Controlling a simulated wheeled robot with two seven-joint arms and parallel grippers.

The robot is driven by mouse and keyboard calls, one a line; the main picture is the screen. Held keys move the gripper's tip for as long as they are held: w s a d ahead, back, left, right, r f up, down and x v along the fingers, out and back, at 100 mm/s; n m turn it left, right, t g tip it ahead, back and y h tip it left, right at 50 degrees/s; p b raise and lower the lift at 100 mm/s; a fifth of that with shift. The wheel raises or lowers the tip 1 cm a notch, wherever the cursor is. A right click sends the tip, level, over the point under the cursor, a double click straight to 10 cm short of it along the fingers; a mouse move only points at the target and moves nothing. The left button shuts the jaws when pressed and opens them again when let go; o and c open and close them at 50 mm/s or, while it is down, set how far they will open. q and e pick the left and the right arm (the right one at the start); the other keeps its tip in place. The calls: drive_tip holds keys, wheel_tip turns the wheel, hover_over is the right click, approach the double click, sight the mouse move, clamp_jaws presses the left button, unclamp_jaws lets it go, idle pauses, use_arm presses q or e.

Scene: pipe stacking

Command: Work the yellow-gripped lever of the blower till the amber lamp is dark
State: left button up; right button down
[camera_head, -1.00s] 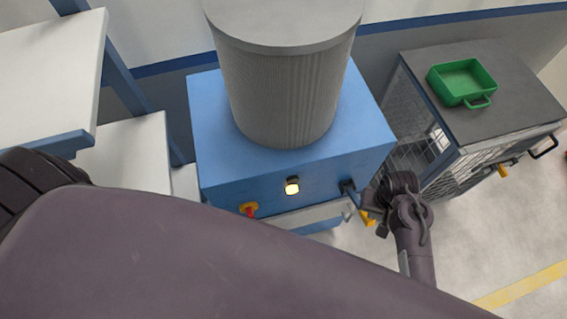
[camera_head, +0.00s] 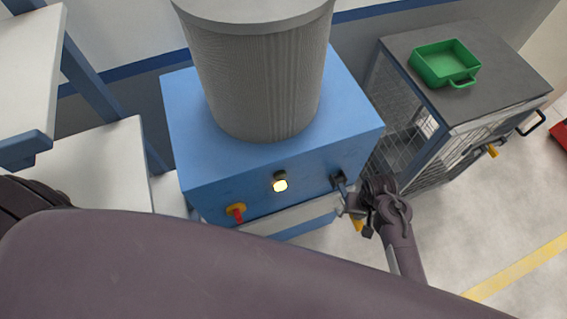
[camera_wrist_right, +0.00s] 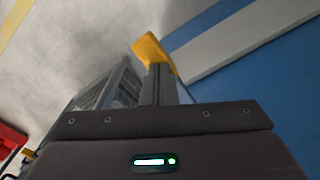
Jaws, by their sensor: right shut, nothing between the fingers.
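The blower is a blue box (camera_head: 270,165) with a ribbed grey cylinder on top. Its amber lamp (camera_head: 280,185) on the front face glows bright. The lever hangs down from a dark pivot (camera_head: 339,180) at the front's right end. Its yellow grip (camera_head: 357,225) shows partly, beside and below my right gripper (camera_head: 366,212). In the right wrist view the yellow grip (camera_wrist_right: 150,50) lies just beyond the closed fingertips (camera_wrist_right: 158,72), not between them. Whether they touch it I cannot tell. My left gripper is out of view.
A mesh-sided cabinet (camera_head: 490,90) with a green tray (camera_head: 443,64) on top stands at right. White shelves (camera_head: 95,170) stand at left. Floor is clear at the lower right.

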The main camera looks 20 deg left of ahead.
wheel_tip(320, 180, up, 6)
drive_tip(key=p, duration=0.7)
drive_tip(key=shift+w, duration=0.1)
wheel_tip(320, 180, up, 4)
drive_tip(key=shift+f, duration=0.15)
